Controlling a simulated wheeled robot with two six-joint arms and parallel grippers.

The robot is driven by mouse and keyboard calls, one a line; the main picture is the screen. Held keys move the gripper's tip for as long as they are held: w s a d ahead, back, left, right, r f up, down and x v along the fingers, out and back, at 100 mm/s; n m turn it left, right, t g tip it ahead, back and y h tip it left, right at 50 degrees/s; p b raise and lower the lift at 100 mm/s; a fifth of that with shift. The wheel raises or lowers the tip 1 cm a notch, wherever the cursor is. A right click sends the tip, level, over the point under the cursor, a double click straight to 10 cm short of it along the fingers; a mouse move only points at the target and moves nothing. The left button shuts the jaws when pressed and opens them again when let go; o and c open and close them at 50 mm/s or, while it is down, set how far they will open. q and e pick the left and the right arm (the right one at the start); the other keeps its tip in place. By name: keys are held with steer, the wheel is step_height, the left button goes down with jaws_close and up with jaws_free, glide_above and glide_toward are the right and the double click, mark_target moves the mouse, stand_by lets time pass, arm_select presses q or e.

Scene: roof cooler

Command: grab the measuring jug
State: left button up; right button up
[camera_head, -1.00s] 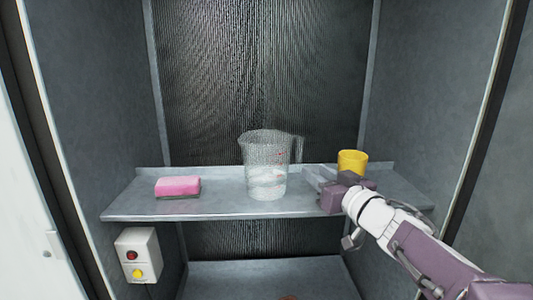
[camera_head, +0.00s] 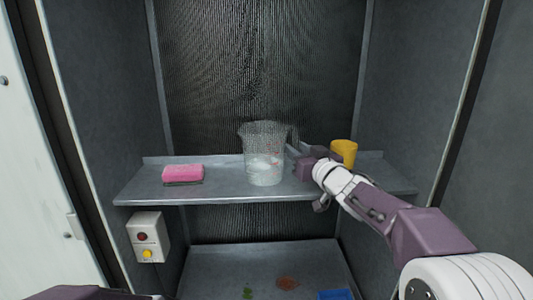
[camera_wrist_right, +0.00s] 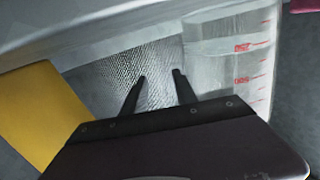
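The clear measuring jug (camera_head: 264,158) with red markings stands upright on the metal shelf (camera_head: 225,190), near its middle. In the right wrist view the jug (camera_wrist_right: 232,65) fills the upper right, its red marks showing. My right gripper (camera_head: 296,150) is just right of the jug, on its handle side. In the wrist view its two dark fingers (camera_wrist_right: 159,78) are apart, with the mesh panel showing between them. Whether the clear handle lies between the fingers cannot be told. My left gripper is not in view.
A yellow cup (camera_head: 344,152) stands just behind and right of my right gripper. A pink sponge (camera_head: 183,173) lies on the shelf's left. A control box (camera_head: 147,237) hangs on the left wall. The lower floor (camera_head: 215,270) holds small items, including a blue one (camera_head: 334,295).

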steer(key=c, duration=0.3)
jaws_close()
steer(key=shift+w+d+f, duration=0.1)
steer(key=shift+w+f, duration=0.1)
steer(key=shift+w, duration=0.15)
steer(key=shift+s+f, duration=0.1)
steer(key=shift+s, duration=0.05)
stand_by(0.5)
